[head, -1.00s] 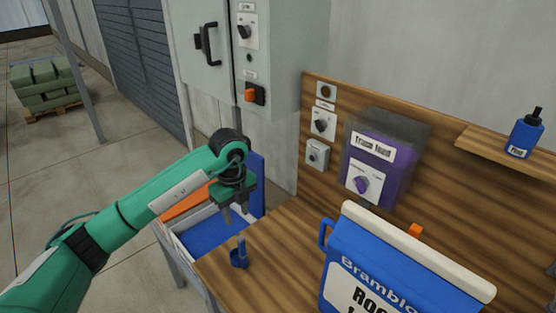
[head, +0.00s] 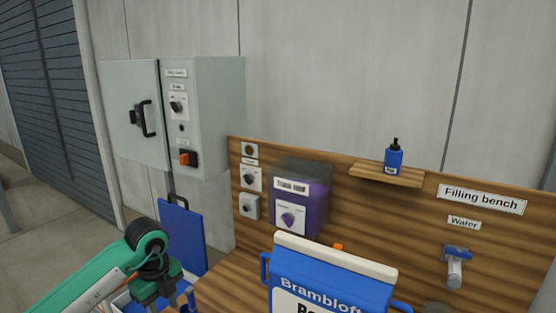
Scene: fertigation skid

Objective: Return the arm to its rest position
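My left arm, green with a black wrist joint, comes in from the lower left in the head view. Its gripper (head: 158,292) is at the bottom edge, in front of an upright blue panel (head: 181,238) and left of the wooden bench (head: 225,286). The fingertips are cut off by the frame, so I cannot see whether they are open or shut, or whether they hold anything. My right arm and gripper are not in view.
A blue Brambloft container (head: 325,285) stands on the bench. The backboard carries a purple unit (head: 314,205), a shelf (head: 385,175) with a blue bottle (head: 394,158), and a water tap (head: 455,268). A grey cabinet (head: 215,100) hangs behind my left arm.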

